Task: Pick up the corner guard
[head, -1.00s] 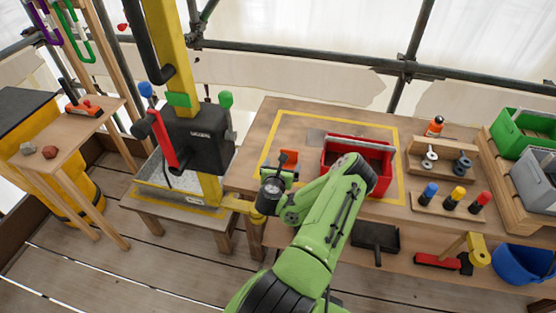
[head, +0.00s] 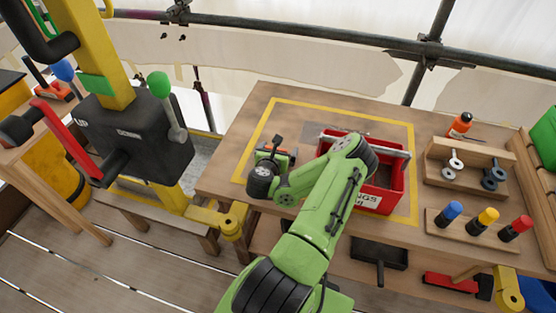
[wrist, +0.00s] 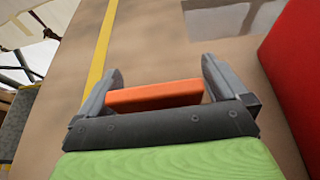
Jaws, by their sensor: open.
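An orange piece, which I take to be the corner guard (wrist: 155,96), lies on the wooden bench. In the wrist view its long bar shape spans most of the gap between my fingers. My gripper (wrist: 161,70) is open, with one finger on each side of the piece. I cannot tell whether either finger touches it. In the head view my gripper (head: 277,150) is low over the left part of the yellow-outlined area, and my wrist hides most of the orange piece.
A red bin (head: 384,198) stands close to the right of my gripper. A grey plate (wrist: 222,20) lies beyond it. A yellow post with a black box (head: 135,140) stands left of the bench. Wooden racks (head: 470,165) with small parts are at the right.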

